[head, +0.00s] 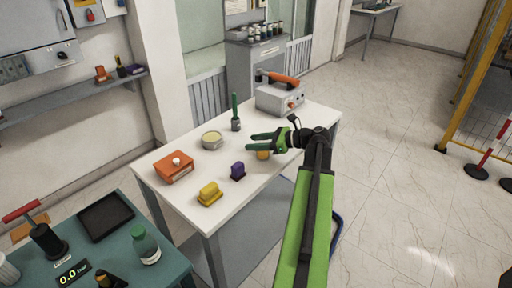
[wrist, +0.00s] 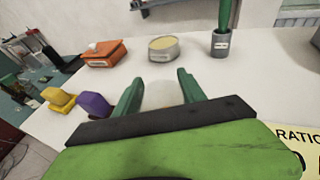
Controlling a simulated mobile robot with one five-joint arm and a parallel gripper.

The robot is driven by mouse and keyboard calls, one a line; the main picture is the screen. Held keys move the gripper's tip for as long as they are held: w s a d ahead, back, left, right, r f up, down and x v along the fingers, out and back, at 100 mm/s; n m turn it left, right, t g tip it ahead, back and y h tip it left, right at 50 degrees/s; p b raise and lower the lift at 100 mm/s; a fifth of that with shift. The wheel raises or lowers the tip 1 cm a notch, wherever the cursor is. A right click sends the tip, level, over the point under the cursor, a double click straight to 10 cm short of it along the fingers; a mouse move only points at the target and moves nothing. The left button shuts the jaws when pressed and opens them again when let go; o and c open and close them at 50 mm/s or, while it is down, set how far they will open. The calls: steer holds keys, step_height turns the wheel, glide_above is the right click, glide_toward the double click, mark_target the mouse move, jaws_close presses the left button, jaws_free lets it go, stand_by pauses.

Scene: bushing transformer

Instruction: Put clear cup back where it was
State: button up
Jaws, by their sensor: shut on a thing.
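My gripper (head: 250,142) hangs over the white table (head: 290,139), toward its right side. In the wrist view its two green fingers (wrist: 157,91) are closed on a pale, see-through cup (wrist: 163,94), which shows between them. The cup's lower part is hidden by my gripper's body. I cannot tell whether it touches the table. In the head view the cup itself is not clear; a small yellow-orange shape (head: 263,155) shows just below the fingers.
The white table holds an orange box (head: 173,168), a round tin (head: 212,140), a grey pot with a green handle (head: 236,123), a purple block (head: 238,171), a yellow block (head: 209,194) and a grey device (head: 279,98). A green-topped table (head: 118,240) stands at the lower left.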

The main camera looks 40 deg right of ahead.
steer(key=o, duration=1)
steer(key=shift+f, duration=0.15)
steer(key=o, duration=0.5)
steer(key=shift+r, duration=0.35)
steer(key=p+v, duration=0.3)
steer(key=v, duration=0.9)
steer(key=shift+p, duration=0.3)
